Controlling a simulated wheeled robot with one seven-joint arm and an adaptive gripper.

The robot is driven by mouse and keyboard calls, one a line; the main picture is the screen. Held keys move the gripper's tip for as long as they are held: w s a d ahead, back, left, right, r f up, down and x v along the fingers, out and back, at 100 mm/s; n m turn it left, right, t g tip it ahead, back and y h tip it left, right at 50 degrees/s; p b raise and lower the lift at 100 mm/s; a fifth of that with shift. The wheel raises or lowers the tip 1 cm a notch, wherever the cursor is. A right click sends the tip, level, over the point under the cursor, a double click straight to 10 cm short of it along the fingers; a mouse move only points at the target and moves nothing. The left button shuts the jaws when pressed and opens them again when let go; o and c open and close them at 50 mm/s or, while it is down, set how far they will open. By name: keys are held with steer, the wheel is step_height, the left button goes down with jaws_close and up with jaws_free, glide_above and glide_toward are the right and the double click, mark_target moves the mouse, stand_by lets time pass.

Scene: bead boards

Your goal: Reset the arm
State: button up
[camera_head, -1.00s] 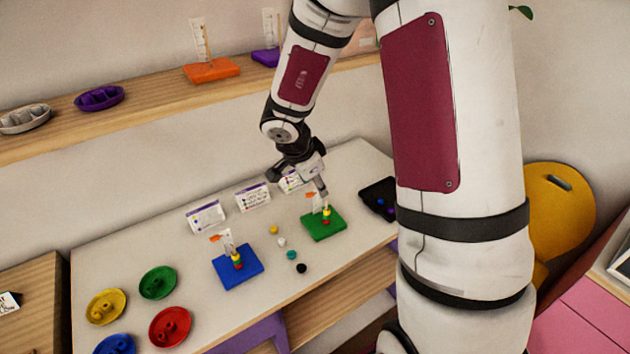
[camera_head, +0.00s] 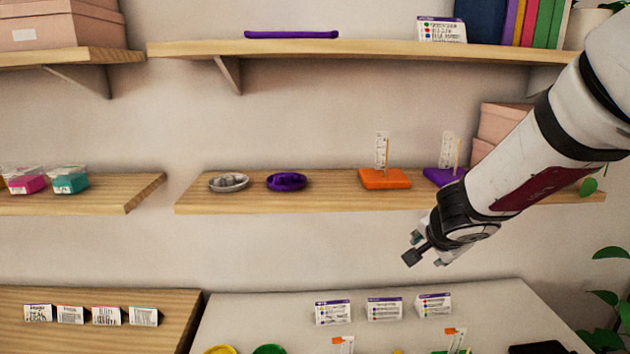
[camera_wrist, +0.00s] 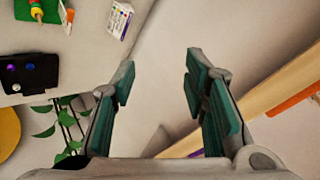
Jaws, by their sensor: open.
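My gripper (camera_head: 428,254) is raised in front of the wall in the head view, below the middle shelf and above the back of the white table (camera_head: 268,309). In the wrist view its two teal-padded fingers (camera_wrist: 160,90) stand wide apart with nothing between them. The wrist view also shows part of a green board (camera_wrist: 37,12) with stacked beads on its peg (camera_wrist: 37,10) and a black tray (camera_wrist: 28,74) with a few beads. In the head view the boards on the table are mostly cut off at the bottom edge.
The middle shelf (camera_head: 330,203) holds grey and purple dishes, an orange board (camera_head: 385,179) and a purple board (camera_head: 443,177) near my arm. Three cards (camera_head: 384,309) stand on the table. A plant (camera_head: 608,300) is at the right.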

steer(key=s+a+r+n+y, duration=0.5)
steer(key=s+a+r+n, duration=0.35)
steer(key=a, duration=0.25)
steer(key=s+d+n+g+h+b, duration=0.1)
steer(key=s+d+n, duration=0.1)
steer(key=s, duration=0.7)
steer(key=s+d+f+n+g+h, duration=0.1)
steer(key=s+d+n+g, duration=0.1)
steer(key=s, duration=0.7)
steer(key=shift+d+f+h+b, duration=0.25)
steer(key=shift+d+h+b, duration=0.15)
steer(key=shift+d, duration=0.25)
steer(key=shift+s, duration=0.1)
steer(key=shift+c, duration=0.6)
